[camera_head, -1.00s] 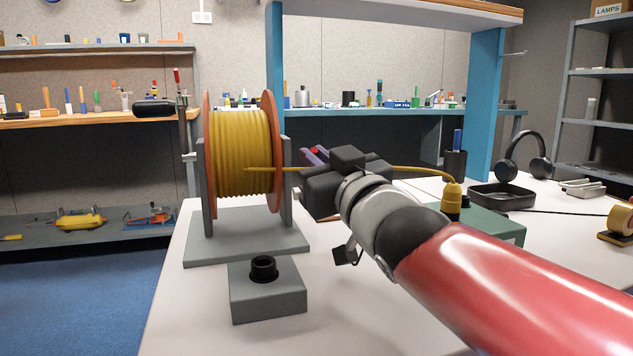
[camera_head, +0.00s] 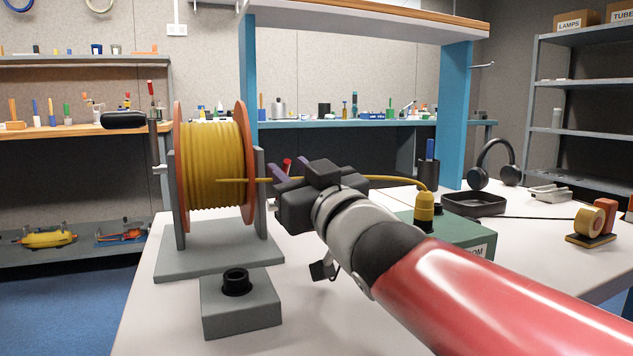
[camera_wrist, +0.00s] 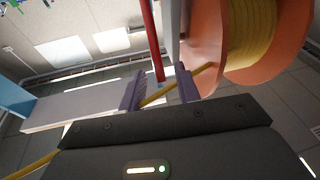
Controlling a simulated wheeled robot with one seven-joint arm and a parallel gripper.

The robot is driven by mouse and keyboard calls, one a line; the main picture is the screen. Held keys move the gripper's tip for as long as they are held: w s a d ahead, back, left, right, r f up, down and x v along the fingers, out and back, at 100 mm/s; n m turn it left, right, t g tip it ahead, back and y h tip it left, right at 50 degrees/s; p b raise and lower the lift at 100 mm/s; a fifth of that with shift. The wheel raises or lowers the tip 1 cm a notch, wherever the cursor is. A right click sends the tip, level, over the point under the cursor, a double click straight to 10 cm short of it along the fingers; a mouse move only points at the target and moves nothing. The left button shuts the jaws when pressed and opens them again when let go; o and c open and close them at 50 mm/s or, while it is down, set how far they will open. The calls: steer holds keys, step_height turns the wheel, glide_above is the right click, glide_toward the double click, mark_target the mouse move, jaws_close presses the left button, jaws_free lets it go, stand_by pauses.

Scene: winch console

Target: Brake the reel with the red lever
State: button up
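The reel (camera_head: 213,165) of yellow cable has orange flanges and stands in a grey frame; it also shows at the upper right of the wrist view (camera_wrist: 250,38). I cannot tell whether these are one lever. My gripper (camera_wrist: 160,90) has its purple fingers apart, right of the reel. The yellow cable (camera_wrist: 153,97) crosses the gap between them in the picture.
A grey block with a black socket (camera_head: 237,283) sits before the reel.

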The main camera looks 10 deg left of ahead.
steer(key=s+d+p, duration=0.1)
steer(key=s+d, duration=0.8)
steer(key=s, duration=0.1)
steer(key=shift+s+d+f, duration=0.3)
steer(key=shift+c, duration=0.7)
steer(key=w+r+m+h+p, duration=0.1)
steer(key=w+r, duration=0.1)
steer(key=w+r+m+h+p, duration=0.1)
steer(key=w+r+h+p, duration=0.1)
steer(key=shift+w+r+m+t, duration=0.25)
steer(key=shift+r+m+t, duration=0.05)
steer(key=shift+t, duration=0.1)
jaws_close()
steer(key=w+a+r+m+g+h+p, duration=0.7)
steer(key=w+r+g+p, duration=0.2)
steer(key=w+g+p, duration=0.4)
steer(key=s+a+f, duration=0.1)
steer(key=a+f, duration=0.1)
steer(key=f, duration=0.3)
steer(key=s+a+f+b, duration=0.1)
steer(key=s+f, duration=0.1)
steer(key=f, duration=0.3)
steer(key=shift+a+f+t+b, duration=0.3)
steer(key=shift+a+f, duration=0.05)
